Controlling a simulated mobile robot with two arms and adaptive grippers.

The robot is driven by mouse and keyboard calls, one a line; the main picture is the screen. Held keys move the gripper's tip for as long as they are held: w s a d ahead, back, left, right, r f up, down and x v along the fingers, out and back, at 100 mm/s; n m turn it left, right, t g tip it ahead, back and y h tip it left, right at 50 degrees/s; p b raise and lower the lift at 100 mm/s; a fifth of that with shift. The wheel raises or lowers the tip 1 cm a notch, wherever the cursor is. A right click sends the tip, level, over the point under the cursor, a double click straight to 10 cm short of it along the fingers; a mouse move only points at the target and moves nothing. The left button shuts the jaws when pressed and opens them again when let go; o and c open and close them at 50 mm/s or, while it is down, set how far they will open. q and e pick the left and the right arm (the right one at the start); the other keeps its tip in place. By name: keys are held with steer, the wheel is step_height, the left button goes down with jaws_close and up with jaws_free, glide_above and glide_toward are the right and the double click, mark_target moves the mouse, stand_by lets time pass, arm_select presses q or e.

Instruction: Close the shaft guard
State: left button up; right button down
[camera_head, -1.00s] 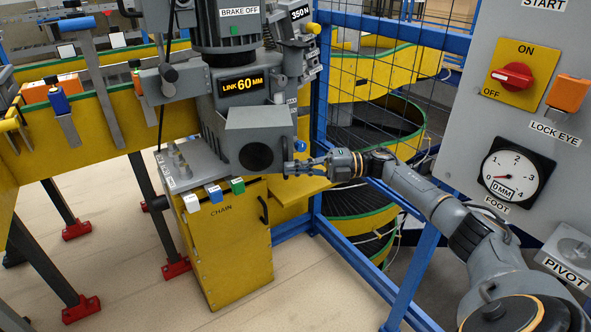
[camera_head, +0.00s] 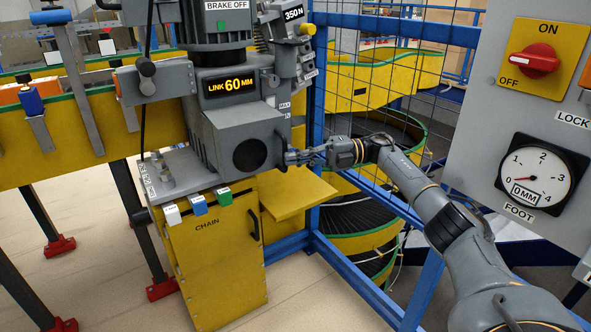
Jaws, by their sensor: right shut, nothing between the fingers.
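The grey drive unit (camera_head: 222,130) stands above the yellow chain cabinet, with a sloped grey housing on its front and a dark round opening (camera_head: 250,157) in that housing. This housing appears to be the shaft guard; I cannot tell surely which part swings. My right gripper (camera_head: 291,157) is shut and empty, at the right side of the housing beside the dark opening. Whether its fingertips touch the housing is unclear. My left gripper is not in view.
The yellow cabinet (camera_head: 207,268) marked CHAIN has a yellow shelf (camera_head: 297,194) at its right. A blue-framed mesh fence (camera_head: 318,100) stands behind my right gripper. A grey panel (camera_head: 478,100) with a red switch and dial fills the right.

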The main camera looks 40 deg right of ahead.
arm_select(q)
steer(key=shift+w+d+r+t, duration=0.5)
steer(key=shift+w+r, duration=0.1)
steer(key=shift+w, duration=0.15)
arm_select(e)
step_height(320, 180, up, 10)
steer(key=shift+w+d, duration=0.35)
steer(key=shift+w, duration=0.1)
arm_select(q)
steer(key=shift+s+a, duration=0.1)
arm_select(e)
steer(key=shift+f, duration=0.1)
